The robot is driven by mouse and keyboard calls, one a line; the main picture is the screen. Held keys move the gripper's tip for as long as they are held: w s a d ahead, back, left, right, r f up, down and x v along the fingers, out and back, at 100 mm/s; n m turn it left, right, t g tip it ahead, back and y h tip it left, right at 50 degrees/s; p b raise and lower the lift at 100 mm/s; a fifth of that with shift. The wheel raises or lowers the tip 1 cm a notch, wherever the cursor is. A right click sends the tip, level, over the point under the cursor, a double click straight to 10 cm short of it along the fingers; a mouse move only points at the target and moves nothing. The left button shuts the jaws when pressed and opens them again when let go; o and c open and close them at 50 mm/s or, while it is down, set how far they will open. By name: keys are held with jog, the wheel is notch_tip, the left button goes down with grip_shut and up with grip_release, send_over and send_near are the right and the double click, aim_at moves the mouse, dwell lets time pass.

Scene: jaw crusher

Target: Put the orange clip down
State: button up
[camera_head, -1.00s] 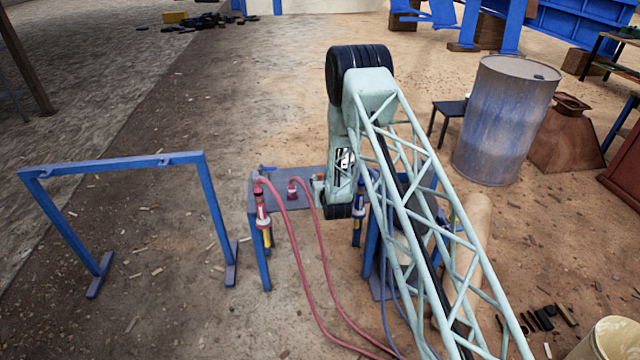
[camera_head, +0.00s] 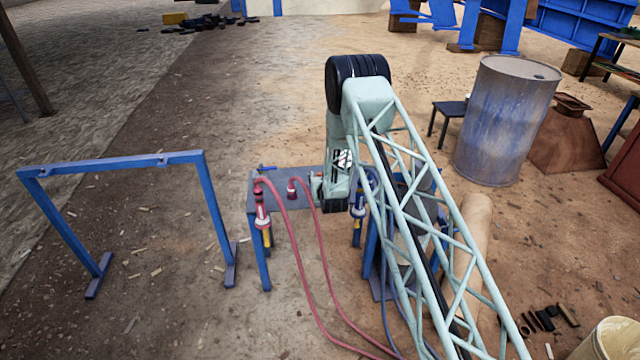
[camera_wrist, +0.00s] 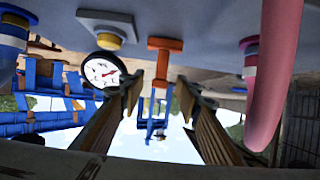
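In the wrist view, the orange clip (camera_wrist: 164,45) has a wide flat bar and a narrower stem. It meets the grey tabletop, which appears at the top of this upside-down picture. My gripper (camera_wrist: 160,84) is open, with its two fingers on either side of the stem's line. Gaps show between the stem and both fingertips; I cannot tell how far beyond the tips it stands. In the head view, my wrist is low over the right part of the blue-legged table (camera_head: 290,207), and it hides the clip and fingertips.
A round white gauge (camera_wrist: 101,69) is close to the left finger in the wrist view. A red hose (camera_wrist: 272,75) hangs at right. In the head view, hoses run down the table's front. A blue frame (camera_head: 110,165) stands left, and a blue drum (camera_head: 505,120) stands right.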

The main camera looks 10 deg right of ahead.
jog(key=shift+w+f, duration=0.1)
jog(key=shift+w, duration=0.2)
dwell(0.4)
jog(key=c, duration=0.9)
